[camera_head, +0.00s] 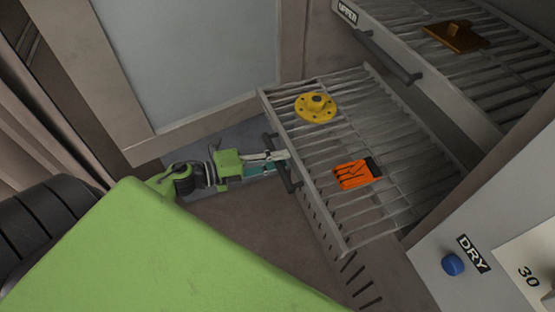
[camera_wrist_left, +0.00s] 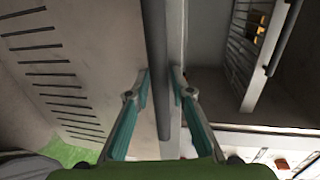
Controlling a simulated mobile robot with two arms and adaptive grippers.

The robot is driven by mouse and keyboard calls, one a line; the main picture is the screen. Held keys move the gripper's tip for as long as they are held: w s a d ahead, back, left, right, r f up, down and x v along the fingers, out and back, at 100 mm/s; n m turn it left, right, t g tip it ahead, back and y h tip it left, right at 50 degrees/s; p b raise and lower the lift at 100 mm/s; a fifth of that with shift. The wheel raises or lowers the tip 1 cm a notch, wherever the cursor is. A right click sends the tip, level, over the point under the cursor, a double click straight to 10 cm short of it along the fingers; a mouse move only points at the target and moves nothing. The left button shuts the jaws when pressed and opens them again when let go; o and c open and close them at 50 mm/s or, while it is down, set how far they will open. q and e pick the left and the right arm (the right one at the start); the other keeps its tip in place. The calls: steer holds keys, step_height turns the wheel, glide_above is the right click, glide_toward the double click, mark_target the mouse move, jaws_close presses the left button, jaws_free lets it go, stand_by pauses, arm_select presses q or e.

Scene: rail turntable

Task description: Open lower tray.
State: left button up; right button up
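The lower tray (camera_head: 346,245) is a grey wire rack that stands well out from the cabinet, below the upper tray. A yellow flanged part (camera_head: 316,108) and an orange part (camera_head: 357,174) lie on it. Its dark bar handle (camera_head: 283,163) is on the front, and shows upright in the left wrist view (camera_wrist_left: 161,70). My left gripper (camera_head: 284,155) is at this handle. In the left wrist view its two fingers (camera_wrist_left: 161,88) stand close on both sides of the bar and appear shut on it. My right gripper is not in view.
The upper tray (camera_head: 420,95), with a label UPPER and its own handle (camera_head: 388,57), holds an orange-brown part (camera_head: 456,36). A panel with a blue knob (camera_head: 453,264) marked DRY is at the lower right. A pale wall panel (camera_head: 190,60) stands behind my left gripper.

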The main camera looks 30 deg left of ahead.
arm_select(q)
steer(key=v, duration=1.2)
stand_by(0.4)
steer(key=s+a+f+n+y, duration=0.1)
steer(key=a+f+n+y, duration=0.4)
steer(key=f, duration=0.4)
steer(key=s+a+f+n+y, duration=0.1)
steer(key=a+f+n+y, duration=0.2)
steer(key=f+n, duration=0.45)
steer(key=s+d+f+n+g+y, duration=0.1)
steer(key=s+f+n+g, duration=0.2)
steer(key=f, duration=0.6)
steer(key=s+d+f+n+y, duration=0.15)
steer(key=s+f, duration=0.35)
steer(key=f, duration=0.5)
steer(key=s+d+f+n+g, duration=0.3)
steer(key=s+d+f, duration=0.4)
steer(key=s, duration=0.3)
steer(key=s+d+f+n+g, duration=0.3)
steer(key=s+d+f+g, duration=0.2)
steer(key=s, duration=0.5)
steer(key=d+f, duration=0.2)
steer(key=d, duration=0.1)
steer(key=shift+s+d+f+h, duration=0.15)
steer(key=shift+s+f+h, duration=0.05)
steer(key=shift+f+h, duration=0.15)
